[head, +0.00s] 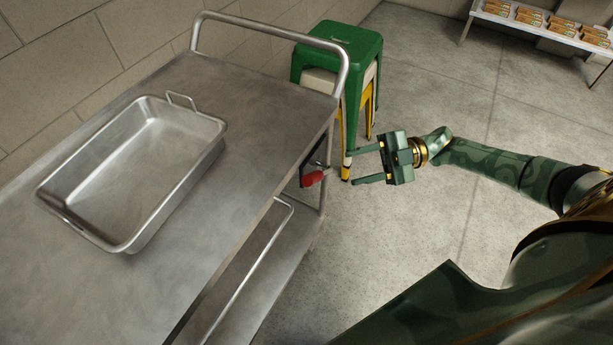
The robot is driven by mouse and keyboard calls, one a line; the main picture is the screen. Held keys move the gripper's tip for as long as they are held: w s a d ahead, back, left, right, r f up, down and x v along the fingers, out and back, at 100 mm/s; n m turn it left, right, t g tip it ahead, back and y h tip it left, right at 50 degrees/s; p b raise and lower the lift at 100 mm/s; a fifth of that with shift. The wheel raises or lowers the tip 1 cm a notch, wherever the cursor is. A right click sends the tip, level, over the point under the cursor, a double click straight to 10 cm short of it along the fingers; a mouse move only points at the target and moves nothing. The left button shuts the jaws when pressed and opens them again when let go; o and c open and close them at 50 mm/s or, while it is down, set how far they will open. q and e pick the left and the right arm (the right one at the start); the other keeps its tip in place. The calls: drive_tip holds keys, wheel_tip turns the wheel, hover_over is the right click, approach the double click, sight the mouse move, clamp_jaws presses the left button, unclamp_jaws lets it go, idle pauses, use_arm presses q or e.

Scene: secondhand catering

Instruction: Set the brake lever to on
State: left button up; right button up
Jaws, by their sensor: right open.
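The brake lever has a red grip (313,178) and sticks out from the side of the metal cart (243,140), near its far right corner post. A dark mount shows behind the grip, partly hidden under the cart's top edge. My right gripper (361,167) is open and empty, just to the right of the red grip. Its two fingers point left toward the lever and appear apart from it. I cannot tell from this view which setting the lever is at. My left gripper is not in view.
A deep metal pan (150,140) lies on the cart top. A bent rail handle (275,32) rises at the cart's far end. Stacked stools, green on top (345,45), stand behind it. A rack with packages (540,32) is at the far right.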

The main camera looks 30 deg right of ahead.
sight(321, 176)
drive_tip(key=x, duration=1.2)
drive_tip(key=shift+p, duration=0.35)
clamp_jaws()
